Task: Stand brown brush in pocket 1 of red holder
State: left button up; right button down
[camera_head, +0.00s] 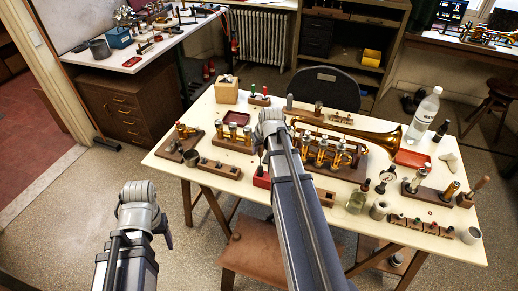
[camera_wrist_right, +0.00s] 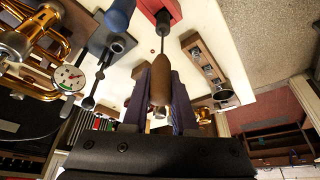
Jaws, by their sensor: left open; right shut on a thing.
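The brown brush (camera_wrist_right: 161,80) is between the fingers of my right gripper (camera_wrist_right: 161,100) in the right wrist view, gripped by its handle. Its thin shaft runs away from the fingers to the red holder (camera_wrist_right: 168,8). The shaft's far end meets a dark round spot at the holder; I cannot tell whether it is inside a pocket or just over it. In the head view the red holder (camera_head: 262,180) is mostly hidden by my right arm, and the right fingers and brush are hidden too. My left gripper (camera_head: 160,222) is open and empty, off the table's front left.
A blue-handled tool (camera_wrist_right: 119,16) lies beside the holder. A wooden block with metal parts (camera_wrist_right: 205,62) is on its other side. The brass trumpet (camera_head: 350,130), a gauge (camera_head: 387,177) and a glass jar (camera_head: 357,199) stand to the right.

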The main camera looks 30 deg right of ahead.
aim_at(262, 151)
jog(key=shift+f+b, duration=2.35)
jog(key=shift+f, duration=0.1)
jog(key=c, duration=0.6)
grip_release()
jog(key=shift+r, duration=0.15)
jog(key=p+v, duration=0.7)
jog(key=shift+s+r, duration=0.15)
jog(key=shift+r, duration=0.2)
jog(key=s+a+n+g, duration=0.1)
jog(key=s+a, duration=0.3)
jog(key=a, duration=0.6)
jog(key=s+a+f+n+g, duration=0.1)
jog(key=s+a, duration=0.4)
jog(key=a, duration=0.5)
jog(key=s+a+n+g+h, duration=0.1)
jog(key=s+a, duration=0.4)
jog(key=a, duration=0.5)
jog(key=shift+s+a+f+n+g, duration=0.1)
jog(key=shift+f+n+g, duration=0.05)
jog(key=shift+n+g, duration=0.35)
jog(key=shift+s+a+f+n+g, duration=0.1)
jog(key=shift+s+f+n+g, duration=0.05)
jog(key=shift+n+g, duration=0.3)
